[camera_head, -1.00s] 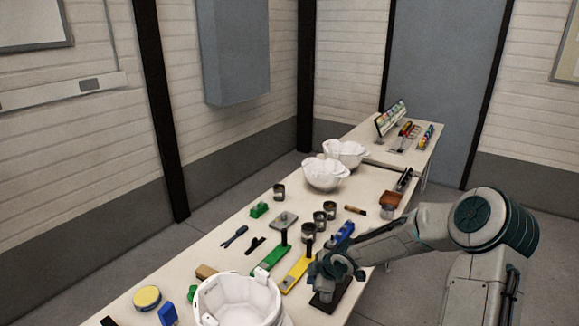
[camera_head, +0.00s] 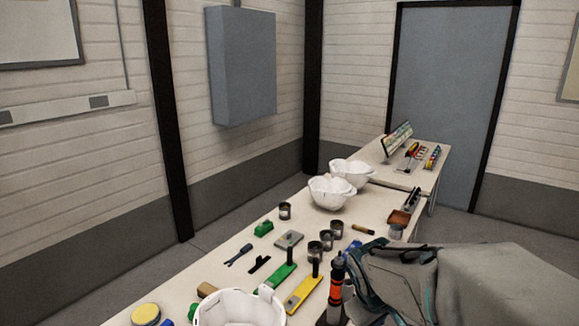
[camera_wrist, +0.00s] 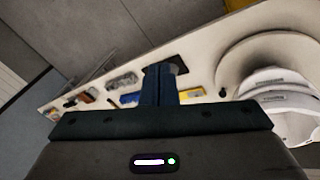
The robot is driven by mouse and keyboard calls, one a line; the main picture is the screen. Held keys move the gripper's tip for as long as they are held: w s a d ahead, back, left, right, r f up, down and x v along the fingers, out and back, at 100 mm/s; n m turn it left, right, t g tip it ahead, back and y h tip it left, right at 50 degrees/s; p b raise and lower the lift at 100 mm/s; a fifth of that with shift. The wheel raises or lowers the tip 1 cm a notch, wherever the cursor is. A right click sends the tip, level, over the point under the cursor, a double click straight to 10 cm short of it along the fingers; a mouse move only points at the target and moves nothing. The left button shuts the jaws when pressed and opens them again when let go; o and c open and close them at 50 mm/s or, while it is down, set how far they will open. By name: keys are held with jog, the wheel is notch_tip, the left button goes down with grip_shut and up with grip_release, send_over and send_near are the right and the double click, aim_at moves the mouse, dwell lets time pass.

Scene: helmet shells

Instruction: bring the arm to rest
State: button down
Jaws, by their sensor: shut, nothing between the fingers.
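My gripper (camera_wrist: 161,72) shows in the wrist view with its two dark blue fingers pressed together and nothing between them. It is above the table and apart from the things on it. In the head view my grey and teal arm fills the lower right, close to the camera, and I cannot make out the fingertips there. A black and orange tool (camera_head: 337,284) stands upright on a dark base beside my arm, partly hidden at its foot.
The long table (camera_head: 185,290) holds a white helmet shell (camera_head: 238,308) in front, two more shells (camera_head: 331,191) farther back, yellow (camera_head: 304,292) and green (camera_head: 277,278) blocks, and several cans (camera_head: 326,238). A tilted panel (camera_head: 397,140) stands at the far end. Floor is clear right of the table.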

jog(key=s+a+r+m+y+b, duration=0.1)
jog(key=s+m, duration=0.4)
jog(key=s, duration=0.6)
jog(key=shift+s+a+r+y, duration=0.4)
jog(key=shift+a+r+y, duration=0.3)
jog(key=shift+y, duration=0.1)
